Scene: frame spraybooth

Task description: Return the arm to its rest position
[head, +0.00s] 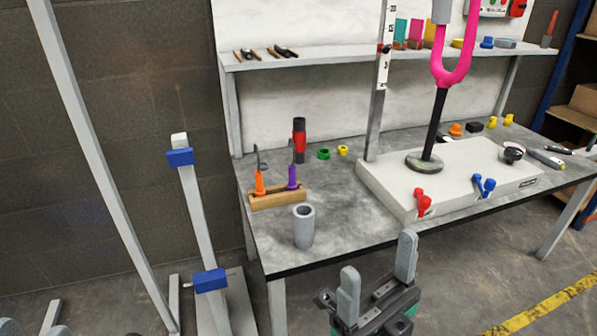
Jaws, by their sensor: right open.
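My right gripper (378,262) is at the bottom centre of the head view, in front of the workbench's front edge. Its two grey fingers stand apart and point up and away, with nothing between them. Its dark and green body runs down to the bottom edge of the picture. The left gripper cannot be made out in this view.
The workbench (345,228) bears a grey cup (304,226), a wooden holder (278,199) with orange and purple-handled tools, and a light base block (385,185). A pink fork (439,70) stands above the block. A blue-clamped stand (196,215) is left of the bench.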

